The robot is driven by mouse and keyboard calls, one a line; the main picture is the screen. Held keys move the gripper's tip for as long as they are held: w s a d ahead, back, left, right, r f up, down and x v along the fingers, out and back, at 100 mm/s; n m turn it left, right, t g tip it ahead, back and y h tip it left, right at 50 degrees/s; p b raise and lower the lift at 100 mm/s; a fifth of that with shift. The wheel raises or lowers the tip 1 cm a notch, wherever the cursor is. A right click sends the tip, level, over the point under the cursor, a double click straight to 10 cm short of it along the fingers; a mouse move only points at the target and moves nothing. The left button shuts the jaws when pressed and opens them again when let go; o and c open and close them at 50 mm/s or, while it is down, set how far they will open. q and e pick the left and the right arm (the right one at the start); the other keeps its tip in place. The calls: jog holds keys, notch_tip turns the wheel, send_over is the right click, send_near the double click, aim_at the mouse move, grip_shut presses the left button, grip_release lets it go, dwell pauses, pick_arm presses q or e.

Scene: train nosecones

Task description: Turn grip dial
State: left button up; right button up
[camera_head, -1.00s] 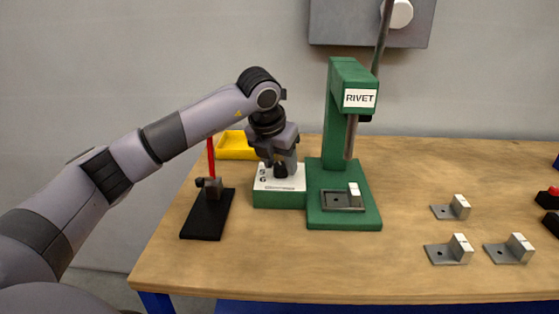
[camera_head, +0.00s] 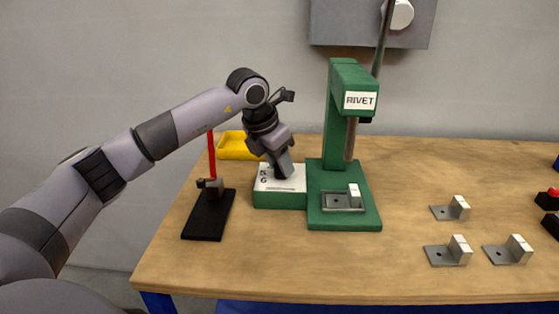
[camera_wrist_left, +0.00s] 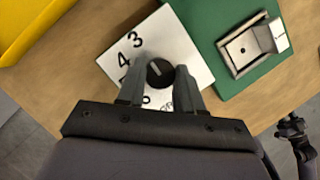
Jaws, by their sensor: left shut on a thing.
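The grip dial is a black round knob (camera_wrist_left: 159,72) with a pale pointer line, on a white plate (camera_wrist_left: 190,52) marked with numbers such as 3 and 4. The plate tops a green box (camera_head: 279,200) beside the green rivet press (camera_head: 345,150). My left gripper (camera_head: 283,176) comes down over the plate from above. In the left wrist view its two fingers (camera_wrist_left: 159,80) stand on either side of the knob and are shut on it. In the head view the fingers hide the dial. My right gripper is in no view.
A black stand with a red lever (camera_head: 209,210) is left of the dial box. A yellow tray (camera_head: 238,146) lies behind. Several grey brackets (camera_head: 449,252) lie on the right of the wooden table (camera_head: 420,180), with a red button (camera_head: 553,191) at the right edge.

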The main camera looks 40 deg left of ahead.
pick_arm(q)
jog(key=o, duration=1)
jog(key=shift+o, duration=0.2)
jog(key=shift+r, duration=0.1)
jog(key=v, duration=0.7)
